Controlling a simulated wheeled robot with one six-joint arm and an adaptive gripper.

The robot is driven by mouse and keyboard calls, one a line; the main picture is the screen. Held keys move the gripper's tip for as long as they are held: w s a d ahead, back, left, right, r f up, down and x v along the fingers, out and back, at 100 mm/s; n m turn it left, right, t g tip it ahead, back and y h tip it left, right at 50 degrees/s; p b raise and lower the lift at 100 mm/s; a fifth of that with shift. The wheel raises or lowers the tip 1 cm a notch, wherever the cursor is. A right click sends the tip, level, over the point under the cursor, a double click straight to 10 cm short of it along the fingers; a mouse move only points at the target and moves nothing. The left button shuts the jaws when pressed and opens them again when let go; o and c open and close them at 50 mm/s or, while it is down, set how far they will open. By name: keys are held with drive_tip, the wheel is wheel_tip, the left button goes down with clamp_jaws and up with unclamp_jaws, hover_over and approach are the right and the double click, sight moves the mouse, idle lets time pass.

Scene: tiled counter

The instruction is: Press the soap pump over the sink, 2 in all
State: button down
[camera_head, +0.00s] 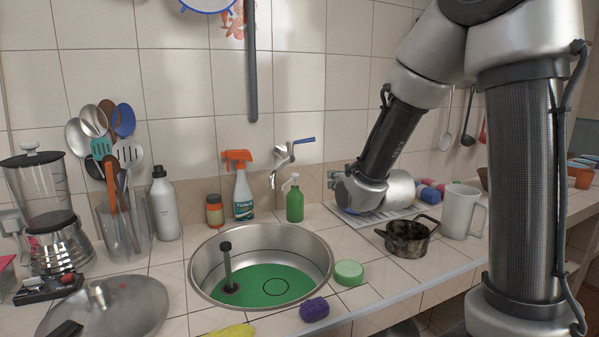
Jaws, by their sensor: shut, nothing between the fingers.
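The soap pump is a small green bottle (295,206) with a pale pump head. It stands upright on the counter behind the right side of the sink, below the tap. The round metal sink (318,258) has a green bottom, with a dark upright rod (227,265) standing in its left part. My arm reaches down from the upper right, and its wrist end is to the right of the soap pump, with a visible gap between them. I cannot make out my gripper's fingers.
A spray bottle (243,195) with an orange head and an orange jar (214,211) stand left of the pump. The tap (285,158) is just behind it. A dark pot (407,238), white pitcher (461,212), green round item (348,272) and purple sponge (314,309) are nearby.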

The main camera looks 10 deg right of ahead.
sight(290, 181)
drive_tip(key=a+t, duration=0.1)
drive_tip(key=t, duration=0.1)
drive_tip(key=a+f+t+y, duration=0.1)
drive_tip(key=a+t, duration=0.1)
drive_tip(key=a+f+n+t+y, duration=0.1)
drive_tip(key=a+t, duration=0.1)
drive_tip(key=shift+w+a+f, duration=0.15)
drive_tip(key=shift+w, duration=0.15)
drive_tip(key=f+x, duration=0.1)
drive_tip(key=x, duration=1)
drive_tip(key=shift+w, duration=0.45)
drive_tip(key=shift+f, duration=0.25)
